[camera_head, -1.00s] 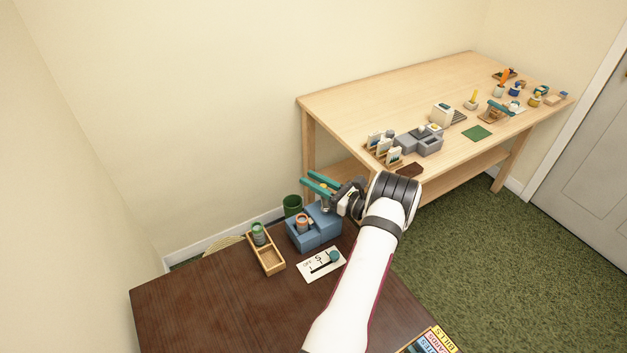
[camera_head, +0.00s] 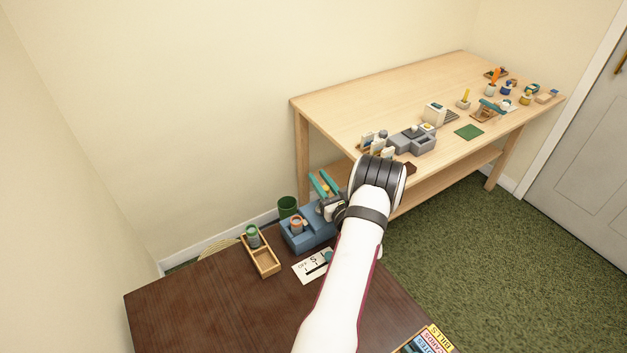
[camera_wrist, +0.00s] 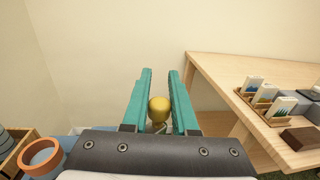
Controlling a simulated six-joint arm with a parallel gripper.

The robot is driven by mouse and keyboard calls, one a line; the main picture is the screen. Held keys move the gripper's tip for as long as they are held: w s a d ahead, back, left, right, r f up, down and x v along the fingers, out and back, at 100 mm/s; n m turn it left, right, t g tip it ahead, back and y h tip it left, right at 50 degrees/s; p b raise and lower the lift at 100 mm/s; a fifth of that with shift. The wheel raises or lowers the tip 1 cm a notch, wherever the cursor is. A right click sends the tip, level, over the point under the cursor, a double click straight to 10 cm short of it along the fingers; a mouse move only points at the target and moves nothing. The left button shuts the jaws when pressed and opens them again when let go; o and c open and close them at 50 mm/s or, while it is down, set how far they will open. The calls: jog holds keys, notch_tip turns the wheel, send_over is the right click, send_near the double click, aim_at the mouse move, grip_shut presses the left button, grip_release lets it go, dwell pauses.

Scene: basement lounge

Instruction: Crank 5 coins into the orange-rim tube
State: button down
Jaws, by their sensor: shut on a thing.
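The blue coin machine (camera_head: 293,239) stands at the back edge of the dark table. My gripper (camera_head: 323,183) has teal fingers and is over the machine's right side. In the wrist view my gripper (camera_wrist: 160,95) is shut on a yellow crank knob (camera_wrist: 159,104) between its fingers. The rest of the crank is hidden.
A wooden tray (camera_head: 267,267) with a green-rim tube (camera_head: 253,235) stands left of the machine. A white card with a slider (camera_head: 306,268) lies in front, partly behind my arm. A green bin (camera_head: 287,206) is behind. A light workbench (camera_head: 370,95) stands beyond.

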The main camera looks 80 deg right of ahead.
jog(key=s+a+m+g, duration=0.2)
jog(key=s+m+g, duration=0.2)
jog(key=m+g, duration=0.4)
jog(key=s+a+m+g, duration=0.2)
jog(key=m+g, duration=0.6)
jog(key=g, duration=0.6)
jog(key=shift+s+g+y, duration=0.3)
jog(key=shift+s+g, duration=0.1)
jog(key=shift+s, duration=0.45)
jog(key=shift+a, duration=0.1)
jog(key=c, duration=0.7)
grip_release()
jog(key=v, duration=1.5)
jog(key=shift+w+a, duration=0.25)
jog(key=shift+w, duration=0.1)
